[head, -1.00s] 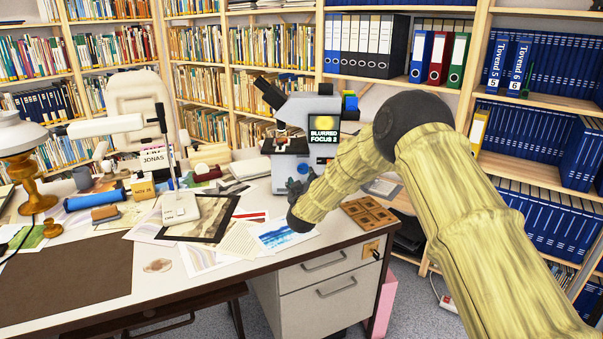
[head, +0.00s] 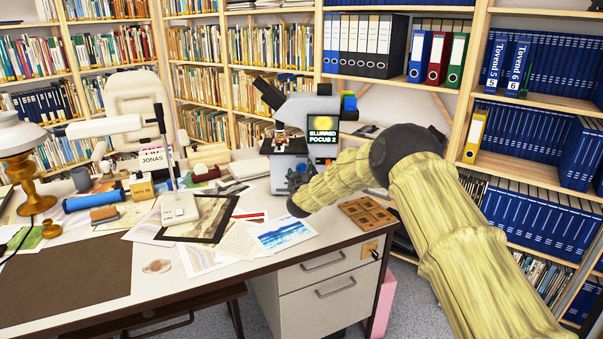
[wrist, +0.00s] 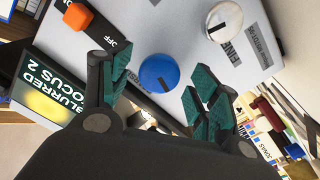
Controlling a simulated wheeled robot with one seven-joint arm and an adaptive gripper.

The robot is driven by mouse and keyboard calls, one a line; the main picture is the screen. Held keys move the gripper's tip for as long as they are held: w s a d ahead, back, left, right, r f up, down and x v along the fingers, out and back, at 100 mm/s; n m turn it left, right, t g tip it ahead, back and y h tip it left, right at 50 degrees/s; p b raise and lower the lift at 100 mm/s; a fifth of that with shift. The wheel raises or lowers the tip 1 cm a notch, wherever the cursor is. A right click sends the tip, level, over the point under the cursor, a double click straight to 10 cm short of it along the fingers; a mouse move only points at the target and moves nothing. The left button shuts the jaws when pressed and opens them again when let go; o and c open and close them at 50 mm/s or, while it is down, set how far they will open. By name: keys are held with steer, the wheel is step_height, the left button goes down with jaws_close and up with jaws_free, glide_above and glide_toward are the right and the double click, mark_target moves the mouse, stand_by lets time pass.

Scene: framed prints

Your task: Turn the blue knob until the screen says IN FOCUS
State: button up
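The blue knob (wrist: 159,73) is on the grey face of the microscope (head: 296,112), with a dark mark on its edge. My gripper (wrist: 157,84) is open, its two green-padded fingers on either side of the knob, with gaps showing between knob and pads. In the head view my gripper (head: 298,180) is small and dark in front of the microscope's base, and the knob cannot be made out there.
Bookshelves stand behind.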

steer(key=c, duration=1)
steer(key=shift+m, duration=0.3)
steer(key=m+b, duration=0.2)
steer(key=m, duration=0.1)
steer(key=m+b, duration=0.2)
steer(key=m, duration=0.2)
steer(key=m+b, duration=0.2)
steer(key=m, duration=0.3)
steer(key=shift+b, duration=0.3)
steer(key=shift+d+r+m+b, duration=0.1)
steer(key=shift+m+b, duration=0.85)
steer(key=shift+m, duration=0.95)
